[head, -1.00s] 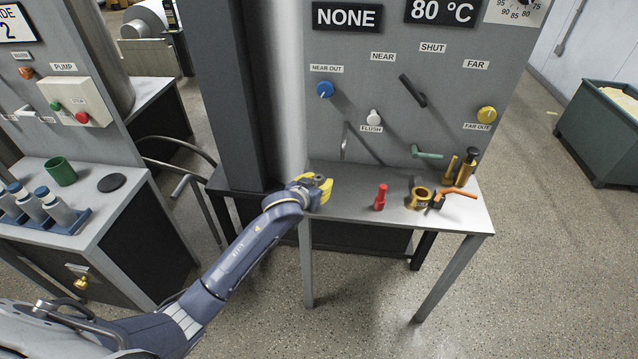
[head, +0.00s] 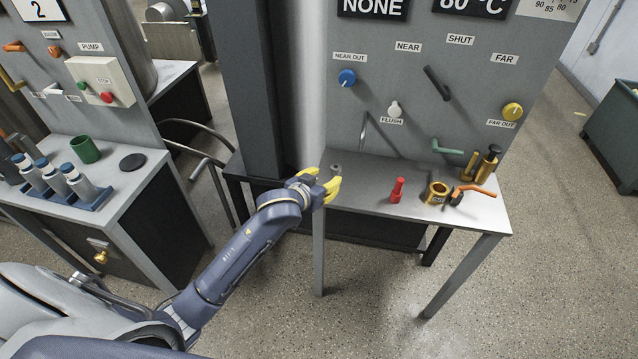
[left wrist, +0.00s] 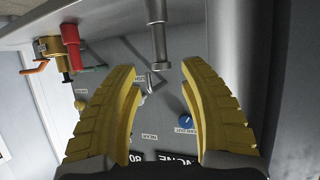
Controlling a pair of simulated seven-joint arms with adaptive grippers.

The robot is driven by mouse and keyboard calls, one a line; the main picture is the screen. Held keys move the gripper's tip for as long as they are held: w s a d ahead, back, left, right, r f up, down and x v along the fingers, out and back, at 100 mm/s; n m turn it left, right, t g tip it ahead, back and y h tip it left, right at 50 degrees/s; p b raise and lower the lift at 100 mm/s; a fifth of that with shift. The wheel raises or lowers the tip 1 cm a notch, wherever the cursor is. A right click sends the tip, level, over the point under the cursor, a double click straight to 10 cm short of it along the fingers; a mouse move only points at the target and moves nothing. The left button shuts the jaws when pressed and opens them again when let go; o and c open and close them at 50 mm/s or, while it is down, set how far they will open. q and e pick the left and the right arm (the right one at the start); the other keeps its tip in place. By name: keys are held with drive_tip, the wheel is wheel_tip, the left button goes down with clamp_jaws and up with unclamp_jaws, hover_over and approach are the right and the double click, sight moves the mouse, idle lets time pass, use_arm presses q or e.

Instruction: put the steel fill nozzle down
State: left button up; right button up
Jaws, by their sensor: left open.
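The steel fill nozzle (head: 336,170) is a small grey piece standing on the left end of the steel bench (head: 370,190). In the left wrist view, which is upside down, the nozzle (left wrist: 158,32) stands upright on the bench, its free end just past the fingertips and in line with the gap. My left gripper (head: 328,180) has yellow fingers, is open and empty, and is at the bench's left front edge. The same gripper (left wrist: 162,72) shows its fingers wide apart, with no finger visibly touching the nozzle. My right gripper is not in view.
A panel with knobs and levers rises behind. Bare bench lies between the steel and red nozzles.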

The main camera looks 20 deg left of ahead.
use_arm(q)
drive_tip(key=s+a+f+g, duration=0.15)
drive_tip(key=s+f, duration=0.45)
drive_tip(key=f, duration=0.8)
drive_tip(key=s+d+f+m+g+y, duration=0.15)
drive_tip(key=s+f, duration=0.45)
drive_tip(key=f, duration=0.8)
drive_tip(key=s+a+f+n+g+h, duration=0.15)
drive_tip(key=s+f, duration=0.45)
drive_tip(key=f, duration=0.8)
drive_tip(key=s+a+f+m+g+y, duration=0.15)
drive_tip(key=s+f+g, duration=0.25)
drive_tip(key=s+f, duration=1.1)
drive_tip(key=s+f+g, duration=0.1)
drive_tip(key=s+f, duration=0.2)
drive_tip(key=s, duration=0.9)
drive_tip(key=s+a+f+g, duration=0.1)
drive_tip(key=s+f+g, duration=0.1)
drive_tip(key=s, duration=1)
drive_tip(key=shift+f+m, duration=0.35)
drive_tip(key=shift+f, duration=0.55)
